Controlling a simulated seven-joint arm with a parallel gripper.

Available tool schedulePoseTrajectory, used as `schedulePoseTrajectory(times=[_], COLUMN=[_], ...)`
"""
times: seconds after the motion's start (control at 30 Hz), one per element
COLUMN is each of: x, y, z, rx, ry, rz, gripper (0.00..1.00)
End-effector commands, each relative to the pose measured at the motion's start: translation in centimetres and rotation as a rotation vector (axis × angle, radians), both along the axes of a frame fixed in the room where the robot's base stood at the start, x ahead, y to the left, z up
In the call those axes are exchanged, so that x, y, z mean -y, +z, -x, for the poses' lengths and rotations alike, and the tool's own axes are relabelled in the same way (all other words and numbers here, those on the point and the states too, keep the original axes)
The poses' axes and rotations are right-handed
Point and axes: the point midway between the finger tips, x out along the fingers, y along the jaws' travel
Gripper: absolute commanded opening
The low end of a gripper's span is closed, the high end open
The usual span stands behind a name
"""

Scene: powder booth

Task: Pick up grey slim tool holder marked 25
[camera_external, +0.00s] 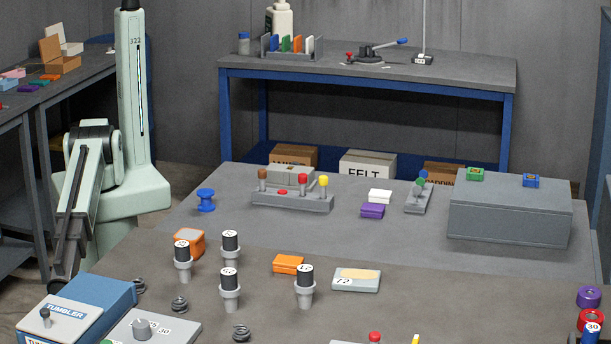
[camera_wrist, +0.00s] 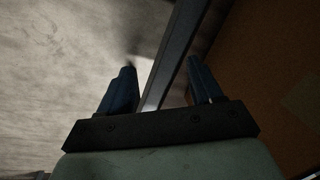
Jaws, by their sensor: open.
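Several slim grey tool holders with black tops and white round labels stand upright on the table: a left one (camera_external: 183,270), a back one (camera_external: 231,256), a front one (camera_external: 230,292) and a right one (camera_external: 305,290). The labels are too small to read surely, so I cannot tell which is marked 25. My gripper (camera_wrist: 160,72) is open and empty in the wrist view, with two dark blue fingers apart. In the external view my arm hangs down at the left, away from the holders, with its end low by the table's left edge. No holder shows in the wrist view.
An orange block (camera_external: 288,263), an orange cup-like piece (camera_external: 189,240), a grey pad (camera_external: 356,280) and dark springs (camera_external: 180,305) lie near the holders. The blue tumbler box (camera_external: 85,300) stands at the front left. A grey case (camera_external: 510,225) fills the back right.

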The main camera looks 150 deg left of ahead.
Motion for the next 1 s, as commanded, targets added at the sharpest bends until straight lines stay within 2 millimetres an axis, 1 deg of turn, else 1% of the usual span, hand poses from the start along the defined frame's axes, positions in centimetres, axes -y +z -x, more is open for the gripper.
schedulePoseTrajectory(times=[0.03, 0.07, 0.1, 0.27, 0.3, 0.37, 0.4, 0.47, 0.5, 0.57, 0.6, 0.67, 0.7, 0.77, 0.8, 0.87, 0.9, 0.97, 1.0], x=[1.6, 2.3, 3.2, 6.9, 7.7, 9.0, 9.8, 11.1, 11.8, 13.0, 13.8, 14.8, 15.5, 16.6, 17.3, 18.4, 19.0, 19.8, 20.2], y=[1.7, 2.5, 3.8, 9.0, 10.4, 12.6, 14.0, 16.2, 17.6, 19.8, 21.3, 23.6, 25.1, 27.5, 29.2, 31.7, 33.3, 35.7, 37.2], z=[-1.6, -2.2, -3.1, -6.3, -7.0, -8.1, -8.7, -9.6, -10.2, -10.9, -11.4, -12.0, -12.4, -13.0, -13.3, -13.8, -14.1, -14.4, -14.7], rx=[0.028, 0.041, 0.059, 0.127, 0.144, 0.169, 0.186, 0.210, 0.225, 0.247, 0.263, 0.284, 0.299, 0.322, 0.337, 0.360, 0.375, 0.395, 0.407], ry=[-0.008, -0.011, -0.015, -0.030, -0.033, -0.039, -0.042, -0.048, -0.053, -0.059, -0.063, -0.069, -0.073, -0.081, -0.085, -0.092, -0.096, -0.099, -0.099], rz=[0.017, 0.026, 0.040, 0.102, 0.117, 0.142, 0.159, 0.184, 0.199, 0.223, 0.239, 0.263, 0.278, 0.302, 0.319, 0.344, 0.359, 0.381, 0.395], gripper=[0.65, 0.65, 0.65, 0.65, 0.65, 0.65, 0.65, 0.65, 0.65, 0.65, 0.65, 0.65, 0.65, 0.65, 0.65, 0.65, 0.65, 0.65, 0.65])
